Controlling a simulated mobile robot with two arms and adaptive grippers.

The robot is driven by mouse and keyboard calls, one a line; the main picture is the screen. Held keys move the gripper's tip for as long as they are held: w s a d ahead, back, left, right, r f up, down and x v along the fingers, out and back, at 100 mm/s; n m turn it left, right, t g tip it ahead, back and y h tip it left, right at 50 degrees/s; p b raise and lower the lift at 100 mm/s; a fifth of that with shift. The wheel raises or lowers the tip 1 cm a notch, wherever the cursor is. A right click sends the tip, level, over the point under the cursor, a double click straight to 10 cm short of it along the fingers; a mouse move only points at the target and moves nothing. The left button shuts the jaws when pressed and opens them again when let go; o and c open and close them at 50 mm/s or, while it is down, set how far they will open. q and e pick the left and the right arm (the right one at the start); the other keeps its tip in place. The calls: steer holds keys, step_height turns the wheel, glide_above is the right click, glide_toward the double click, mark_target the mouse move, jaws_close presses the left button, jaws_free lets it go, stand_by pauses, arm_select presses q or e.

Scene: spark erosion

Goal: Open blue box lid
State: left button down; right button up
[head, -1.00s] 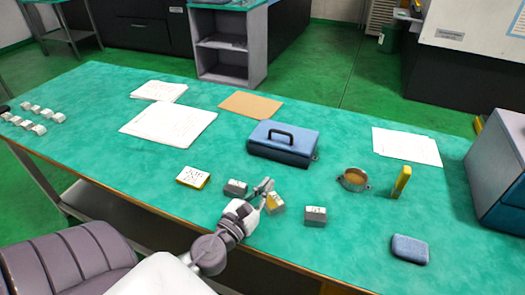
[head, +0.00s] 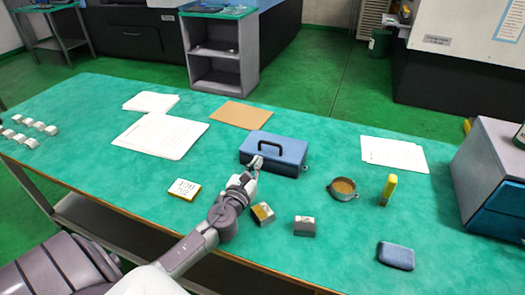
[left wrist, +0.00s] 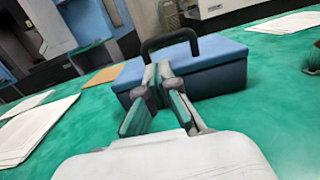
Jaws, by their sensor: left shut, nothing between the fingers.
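The blue box (head: 273,157) stands on the green table with its lid down and a black handle (head: 270,143) on top. It also shows in the left wrist view (left wrist: 215,78), just beyond my left gripper (left wrist: 157,75). In the head view, my left gripper (head: 255,163) is at the box's near side, toward its left. Its fingers are shut and empty, and the tips appear just in front of the handle and lid edge. I cannot tell whether they touch the box. My right gripper is in neither view.
Small grey-and-yellow blocks (head: 263,213) (head: 304,226) lie near the front edge. A round metal cup (head: 342,189), a yellow stick (head: 388,190) and a blue case (head: 396,256) are at the right. Papers (head: 160,136) lie at the left. A grey cabinet (head: 490,165) bounds the right end.

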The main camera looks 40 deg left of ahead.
arm_select(q)
steer(key=x, duration=0.5)
steer(key=shift+f, duration=0.1)
steer(key=shift+w+r+p, duration=0.1)
steer(key=shift+r+p, duration=0.25)
